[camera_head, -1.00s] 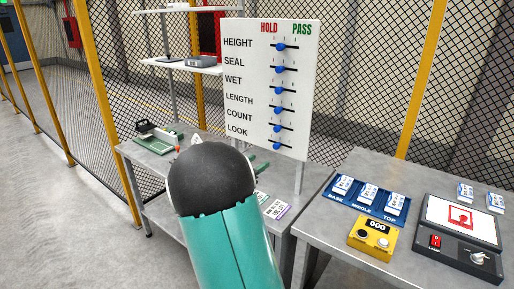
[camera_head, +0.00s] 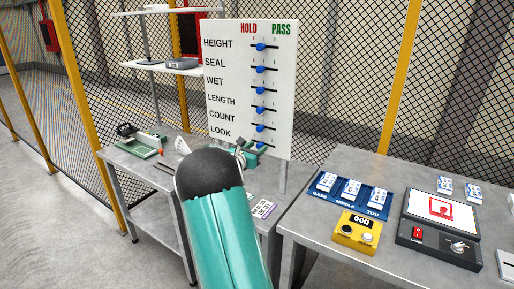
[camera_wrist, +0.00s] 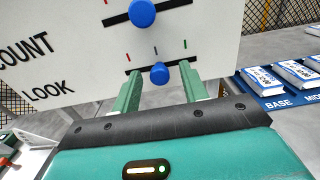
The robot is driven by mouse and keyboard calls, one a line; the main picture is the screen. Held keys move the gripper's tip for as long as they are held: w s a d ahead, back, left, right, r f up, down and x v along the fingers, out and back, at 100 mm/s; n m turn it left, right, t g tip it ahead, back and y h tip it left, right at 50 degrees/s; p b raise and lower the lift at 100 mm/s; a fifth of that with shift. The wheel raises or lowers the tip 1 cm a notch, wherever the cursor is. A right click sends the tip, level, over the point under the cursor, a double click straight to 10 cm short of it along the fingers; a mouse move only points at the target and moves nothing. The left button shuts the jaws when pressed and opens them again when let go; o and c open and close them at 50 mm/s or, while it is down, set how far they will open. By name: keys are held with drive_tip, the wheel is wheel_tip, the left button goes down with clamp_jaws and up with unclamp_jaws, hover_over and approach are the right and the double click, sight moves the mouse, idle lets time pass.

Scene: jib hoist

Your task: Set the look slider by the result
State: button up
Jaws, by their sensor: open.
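The white board (camera_head: 222,105) carries several sliders with blue knobs, under the words HOLD and PASS. Whether the fingertips touch the board is unclear. In the head view my gripper (camera_head: 247,155) is partly hidden behind my arm.
The count knob (camera_wrist: 142,12) sits just above. On the right table are a viewer (camera_head: 440,207) showing a red figure on its screen, a yellow counter (camera_head: 357,231) reading 000, and a blue tray (camera_head: 325,196) with white packs. A green device (camera_head: 142,148) stands left.

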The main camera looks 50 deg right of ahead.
drive_tip(key=shift+w+d, duration=0.15)
drive_tip(key=shift+d, duration=0.5)
clamp_jaws()
drive_tip(key=shift+w+a, duration=0.15)
drive_tip(key=shift+w, duration=1)
drive_tip(key=shift+w+a, duration=0.1)
drive_tip(key=shift+w, duration=1)
unclamp_jaws()
drive_tip(key=shift+w, duration=0.15)
